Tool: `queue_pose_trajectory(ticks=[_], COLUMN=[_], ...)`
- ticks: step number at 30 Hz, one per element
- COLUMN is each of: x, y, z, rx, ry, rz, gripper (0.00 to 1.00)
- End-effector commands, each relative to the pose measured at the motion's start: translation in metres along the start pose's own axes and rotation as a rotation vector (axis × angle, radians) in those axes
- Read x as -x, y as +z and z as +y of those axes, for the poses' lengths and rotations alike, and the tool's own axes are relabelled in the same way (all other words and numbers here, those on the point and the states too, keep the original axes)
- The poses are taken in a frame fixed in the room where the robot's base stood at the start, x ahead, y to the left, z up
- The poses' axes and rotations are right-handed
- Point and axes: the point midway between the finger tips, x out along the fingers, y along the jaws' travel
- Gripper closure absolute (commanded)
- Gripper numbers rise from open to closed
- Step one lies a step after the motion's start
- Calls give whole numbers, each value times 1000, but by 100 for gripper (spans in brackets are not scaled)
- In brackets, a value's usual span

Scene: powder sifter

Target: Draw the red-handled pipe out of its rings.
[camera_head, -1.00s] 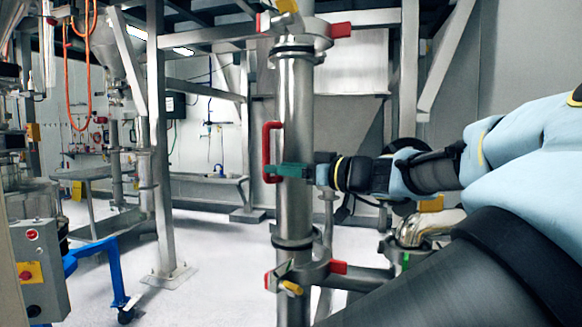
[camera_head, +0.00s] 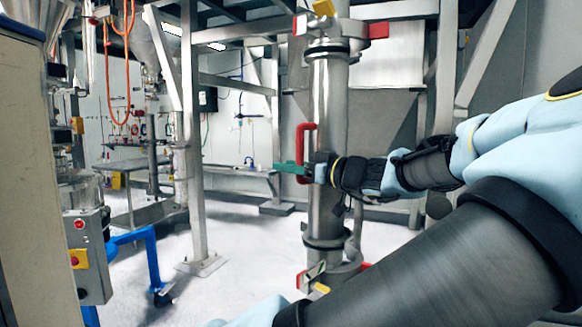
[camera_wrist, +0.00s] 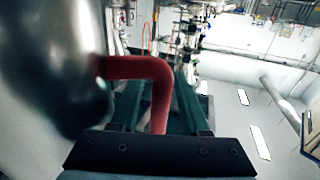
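The steel pipe (camera_head: 328,110) stands upright between an upper ring clamp (camera_head: 352,30) and a lower ring clamp (camera_head: 345,274). Its red handle (camera_head: 302,134) is on the left side of the pipe. My gripper (camera_head: 284,166) reaches in from the right across the pipe's front, and its green fingertips stick out left of the handle. In the wrist view, the handle (camera_wrist: 160,92) passes between the two green fingers of my gripper (camera_wrist: 160,100). The fingers look apart, with a narrow gap beside the handle. The pipe's surface (camera_wrist: 55,60) is close on the left.
A steel post (camera_head: 192,140) stands left of the pipe. A grey control box (camera_head: 92,255) and a blue frame (camera_head: 150,258) are at the lower left. A bench (camera_head: 228,169) runs along the back. White floor lies open between them.

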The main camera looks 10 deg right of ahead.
Motion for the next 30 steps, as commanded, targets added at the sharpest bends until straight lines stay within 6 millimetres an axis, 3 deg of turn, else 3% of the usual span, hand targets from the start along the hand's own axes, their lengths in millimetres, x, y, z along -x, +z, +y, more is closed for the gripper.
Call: queue_pose_trajectory(ticks=[1,12,30], x=[0,0,0], y=[0,0,-1], z=[0,0,0], rx=[0,0,1], ry=[0,0,0], rz=[0,0,1], gripper=[61,100,100])
